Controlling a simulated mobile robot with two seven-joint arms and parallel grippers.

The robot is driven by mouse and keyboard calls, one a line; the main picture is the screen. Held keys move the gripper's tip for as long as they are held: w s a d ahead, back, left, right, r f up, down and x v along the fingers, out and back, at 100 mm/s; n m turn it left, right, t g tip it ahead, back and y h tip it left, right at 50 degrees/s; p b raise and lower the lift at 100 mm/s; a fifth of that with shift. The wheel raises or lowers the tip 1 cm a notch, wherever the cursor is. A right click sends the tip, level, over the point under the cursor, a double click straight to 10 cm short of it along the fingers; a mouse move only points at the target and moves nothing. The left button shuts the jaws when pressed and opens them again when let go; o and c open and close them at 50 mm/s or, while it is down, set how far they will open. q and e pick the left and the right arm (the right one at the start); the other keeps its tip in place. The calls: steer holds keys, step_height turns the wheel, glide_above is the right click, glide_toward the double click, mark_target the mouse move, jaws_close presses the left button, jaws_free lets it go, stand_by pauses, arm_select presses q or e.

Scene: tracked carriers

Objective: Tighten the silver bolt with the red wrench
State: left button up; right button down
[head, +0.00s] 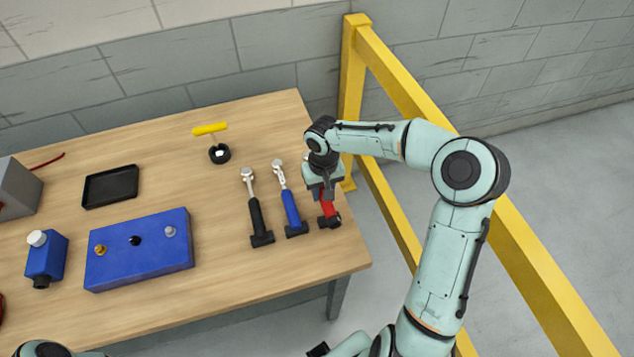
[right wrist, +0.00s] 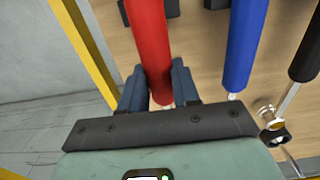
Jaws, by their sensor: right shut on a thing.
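The red wrench (head: 328,209) lies at the right end of a row of wrenches, near the table's right edge. My right gripper (head: 325,192) is over it from above, and its wrist hides the wrench's upper part. In the right wrist view the red handle (right wrist: 149,40) runs between the two fingers of my right gripper (right wrist: 158,88), which are shut on it. The silver bolt (head: 170,231) stands in the right part of the top of the blue block (head: 140,262), left of the wrenches. My left gripper is not in view.
A blue wrench (head: 291,211) and a black wrench (head: 257,218) lie just left of the red one. A black bolt (head: 135,241) and a brass bolt (head: 100,250) share the block. A black tray (head: 111,187) lies behind. A yellow rail (head: 450,175) stands close right of the table.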

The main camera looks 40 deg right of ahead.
steer(key=shift+w+r+p, duration=0.2)
steer(key=shift+r+p, duration=0.95)
steer(key=shift+r, duration=1.7)
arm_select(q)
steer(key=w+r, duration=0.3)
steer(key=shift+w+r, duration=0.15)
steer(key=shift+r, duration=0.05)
arm_select(e)
steer(key=shift+s+a, duration=0.1)
